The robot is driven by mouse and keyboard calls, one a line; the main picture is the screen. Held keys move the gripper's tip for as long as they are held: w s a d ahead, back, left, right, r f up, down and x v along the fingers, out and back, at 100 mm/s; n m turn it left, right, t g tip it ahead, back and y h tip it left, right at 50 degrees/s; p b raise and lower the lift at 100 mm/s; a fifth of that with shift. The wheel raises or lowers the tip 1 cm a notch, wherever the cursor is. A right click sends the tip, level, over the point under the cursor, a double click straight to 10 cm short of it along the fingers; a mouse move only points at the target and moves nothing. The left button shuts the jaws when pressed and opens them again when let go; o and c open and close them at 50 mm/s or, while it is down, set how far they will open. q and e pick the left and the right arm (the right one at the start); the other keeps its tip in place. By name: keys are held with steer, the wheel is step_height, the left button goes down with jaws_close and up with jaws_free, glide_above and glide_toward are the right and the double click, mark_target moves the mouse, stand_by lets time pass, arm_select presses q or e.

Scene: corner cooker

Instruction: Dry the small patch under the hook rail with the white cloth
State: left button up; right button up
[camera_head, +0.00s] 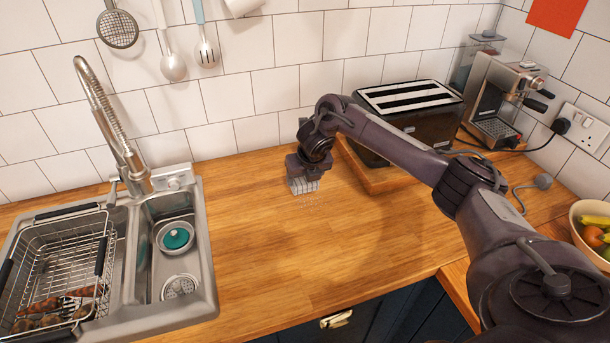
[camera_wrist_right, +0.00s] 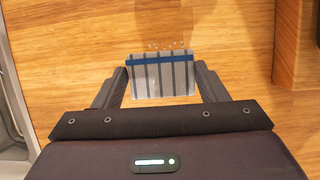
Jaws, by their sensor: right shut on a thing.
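My right gripper (camera_head: 304,178) points down at the wooden worktop, between the sink and the toaster. It is shut on the white cloth (camera_head: 304,187). In the right wrist view the cloth (camera_wrist_right: 160,82) sits between the two fingers and shows grey stripes and a blue band. It is at or very close to the worktop; I cannot tell if it touches. The small wet patch (camera_wrist_right: 165,46) shows as a few droplets just beyond the cloth's edge. In the head view the patch (camera_head: 312,202) is very faint. My left gripper is out of view.
A toaster (camera_head: 412,112) stands on a wooden board to the right of the gripper. The sink (camera_head: 180,285) with a wire basket (camera_head: 62,262) is at left. The worktop's front middle is clear.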

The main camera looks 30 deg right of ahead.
mark_target(311, 189)
step_height(311, 189, down, 5)
steer(key=b, duration=0.3)
steer(key=shift+f+b, duration=0.2)
steer(key=shift+b, duration=0.1)
steer(key=shift+d+f, duration=0.2)
steer(key=shift+d, duration=0.05)
steer(key=shift+s+d+r+b, duration=0.15)
steer(key=shift+s+d, duration=0.05)
steer(key=shift+d, duration=0.6)
steer(key=shift+s+d+r+b, duration=0.1)
steer(key=shift+s+d+b, duration=0.1)
steer(key=shift+d, duration=0.6)
steer(key=shift+a, duration=0.2)
steer(key=shift+w+a+p, duration=0.2)
steer(key=shift+a+p, duration=0.1)
steer(key=shift+a, duration=0.5)
steer(key=shift+f+b, duration=0.4)
steer(key=shift+f, duration=0.2)
